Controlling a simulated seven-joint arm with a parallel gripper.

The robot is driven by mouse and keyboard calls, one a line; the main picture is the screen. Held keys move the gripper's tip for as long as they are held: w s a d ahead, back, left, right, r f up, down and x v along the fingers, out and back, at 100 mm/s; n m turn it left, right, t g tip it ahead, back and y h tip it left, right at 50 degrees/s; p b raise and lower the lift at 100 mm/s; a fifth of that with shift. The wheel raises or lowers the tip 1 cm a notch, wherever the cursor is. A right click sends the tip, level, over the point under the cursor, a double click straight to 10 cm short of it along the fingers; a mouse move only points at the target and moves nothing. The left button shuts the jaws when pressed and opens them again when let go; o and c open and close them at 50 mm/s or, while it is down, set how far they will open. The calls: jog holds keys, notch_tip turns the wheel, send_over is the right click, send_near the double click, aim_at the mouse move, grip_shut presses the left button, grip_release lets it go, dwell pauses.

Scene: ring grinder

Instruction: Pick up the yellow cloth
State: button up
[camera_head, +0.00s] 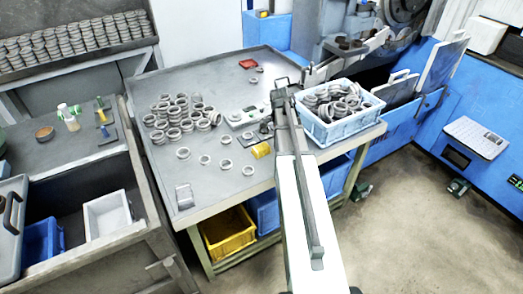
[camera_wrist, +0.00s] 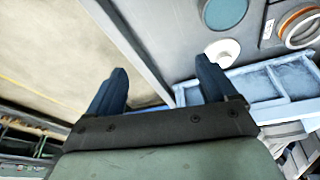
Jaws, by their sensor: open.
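A small yellow item that looks like the yellow cloth (camera_head: 261,150) lies on the grey table (camera_head: 215,185), just left of my arm in the head view. It is bunched and does not show in the wrist view. My gripper (camera_head: 281,84) is at the far end of my arm, beyond the cloth and close to the blue crate. In the wrist view my gripper (camera_wrist: 162,75) has its two dark fingers apart with nothing between them.
A light blue crate (camera_head: 340,131) full of metal rings stands right of my arm. Many loose rings (camera_head: 180,115) lie at the table's left. A scale-like device (camera_head: 247,115) sits beside my arm. The front left table area is mostly clear.

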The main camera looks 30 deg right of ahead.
jog(key=w+a+r+n+t+y, duration=0.1)
jog(key=w+a+r+n+y, duration=0.2)
jog(key=w+a+r, duration=0.4)
send_over(261, 147)
jog(key=f, duration=0.9)
jog(key=shift+s+d+f, duration=0.2)
jog(key=shift+d+f, duration=0.1)
jog(key=shift+f, duration=0.1)
jog(key=shift+w+a+f, duration=0.1)
jog(key=shift+w+f, duration=0.05)
jog(key=shift+f, duration=1.15)
jog(key=shift+w+a+f, duration=0.1)
jog(key=shift+w+f, duration=0.05)
jog(key=shift+f, duration=1.15)
jog(key=c, duration=1)
